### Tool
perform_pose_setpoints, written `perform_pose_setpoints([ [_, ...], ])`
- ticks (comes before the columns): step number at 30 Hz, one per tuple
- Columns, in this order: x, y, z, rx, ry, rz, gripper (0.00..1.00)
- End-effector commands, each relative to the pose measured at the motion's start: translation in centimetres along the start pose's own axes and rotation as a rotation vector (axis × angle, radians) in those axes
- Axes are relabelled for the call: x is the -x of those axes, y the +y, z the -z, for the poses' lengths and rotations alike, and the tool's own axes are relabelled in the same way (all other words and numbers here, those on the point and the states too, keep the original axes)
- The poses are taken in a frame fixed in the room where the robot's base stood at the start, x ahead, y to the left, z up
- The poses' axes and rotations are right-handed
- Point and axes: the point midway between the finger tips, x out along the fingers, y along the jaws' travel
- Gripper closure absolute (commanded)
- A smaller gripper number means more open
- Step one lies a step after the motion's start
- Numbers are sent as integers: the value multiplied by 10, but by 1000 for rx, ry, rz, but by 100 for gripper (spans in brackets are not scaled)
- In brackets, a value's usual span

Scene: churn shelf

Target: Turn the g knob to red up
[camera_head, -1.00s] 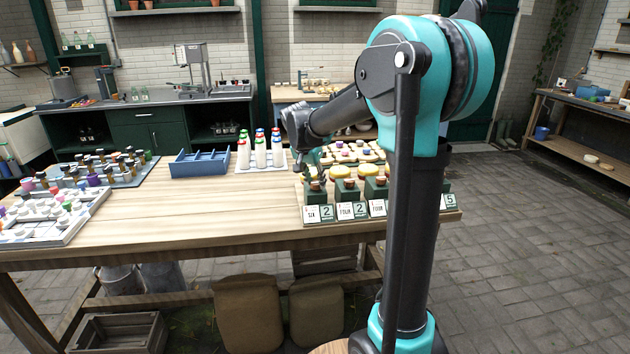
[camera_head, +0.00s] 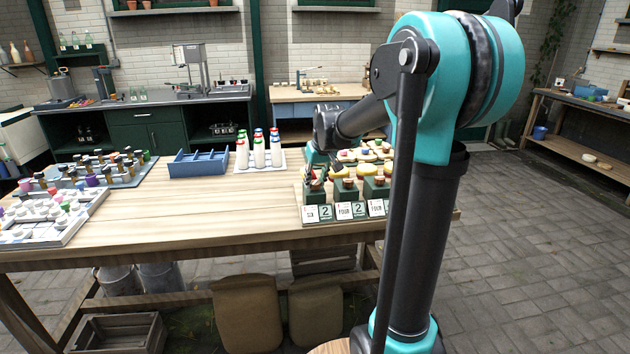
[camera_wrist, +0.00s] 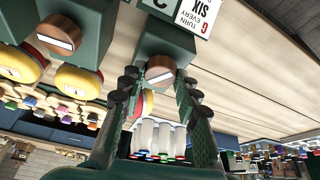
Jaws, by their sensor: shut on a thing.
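The g knob (camera_wrist: 160,70) is a round brown wooden knob with a white bar, on a dark green box (camera_wrist: 165,42). A card (camera_wrist: 200,14) on that box reads G, TURN EVERY, SIX, upside down in the wrist view. My gripper (camera_wrist: 161,79) has its two green fingers on either side of the knob and is shut on it. No red mark shows on the knob's visible face. In the head view the SIX card (camera_head: 310,213) is at the left end of the row of boxes, and my gripper (camera_head: 314,178) partly hides the knob there.
A neighbouring box with a similar knob (camera_head: 347,184) stands close on the right. Yellow-topped items are just behind the row. White bottles (camera_head: 260,155) and a blue divided tray (camera_head: 198,163) stand to the left. The table (camera_head: 200,212) in front is clear.

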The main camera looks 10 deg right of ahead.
Motion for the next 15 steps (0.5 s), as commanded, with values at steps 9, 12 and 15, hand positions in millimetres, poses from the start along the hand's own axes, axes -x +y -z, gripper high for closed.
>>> perform_pose_setpoints([
  [9, 0, 3, 0, 260, -1, 109, 97],
  [12, 0, 3, 1, 331, -1, 138, 97],
  [15, 0, 3, 0, 392, -2, 163, 97],
])
